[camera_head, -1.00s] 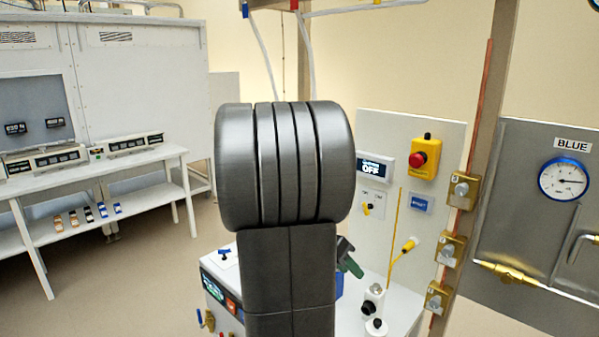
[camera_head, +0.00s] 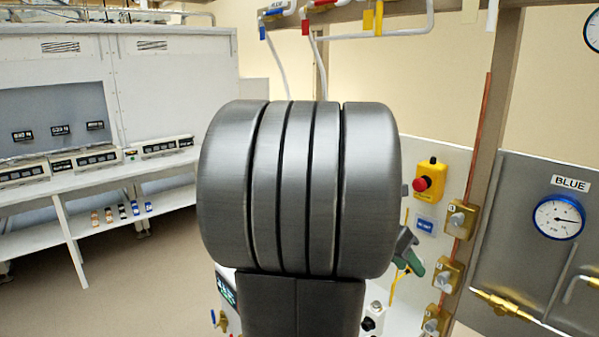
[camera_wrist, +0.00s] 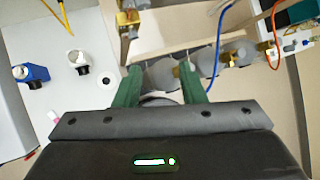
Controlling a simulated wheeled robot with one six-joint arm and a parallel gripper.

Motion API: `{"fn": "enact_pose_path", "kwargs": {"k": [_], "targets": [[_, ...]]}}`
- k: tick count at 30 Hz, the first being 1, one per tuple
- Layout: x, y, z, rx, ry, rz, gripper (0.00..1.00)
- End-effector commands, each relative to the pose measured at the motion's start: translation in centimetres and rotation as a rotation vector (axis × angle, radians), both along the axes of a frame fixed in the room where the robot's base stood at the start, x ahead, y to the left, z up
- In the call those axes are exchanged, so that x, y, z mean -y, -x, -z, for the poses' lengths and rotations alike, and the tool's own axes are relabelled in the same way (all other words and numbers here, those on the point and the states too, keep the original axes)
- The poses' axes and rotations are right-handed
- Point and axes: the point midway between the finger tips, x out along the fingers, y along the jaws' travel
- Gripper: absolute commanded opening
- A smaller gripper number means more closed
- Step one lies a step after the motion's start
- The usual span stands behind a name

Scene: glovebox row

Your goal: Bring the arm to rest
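My arm stands large in the middle of the head view, raised and bent in front of the bench. My gripper (camera_wrist: 159,68) shows in the wrist view with its two green fingers spread apart. I see nothing held between them; rounded grey parts show behind the gap. In the head view only a bit of the green gripper (camera_head: 412,263) shows at the right of the arm; the rest is hidden behind it.
A yellow box with a red button (camera_head: 430,178) is on the panel right of my arm. Brass valves (camera_head: 460,219) line a post, beside a panel with a blue gauge (camera_head: 558,216). A white bench (camera_head: 100,181) stands at the left, with open floor before it.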

Motion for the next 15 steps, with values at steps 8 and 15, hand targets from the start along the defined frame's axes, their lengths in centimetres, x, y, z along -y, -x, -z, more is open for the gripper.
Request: {"fn": "enact_pose_path", "kwargs": {"k": [8, 15], "targets": [[1.8, -1.5, 0.1, -0.001, 0.0, -0.001, 0.37], [1.8, -1.6, 0.1, 0.0, 0.001, -0.001, 0.37]]}}
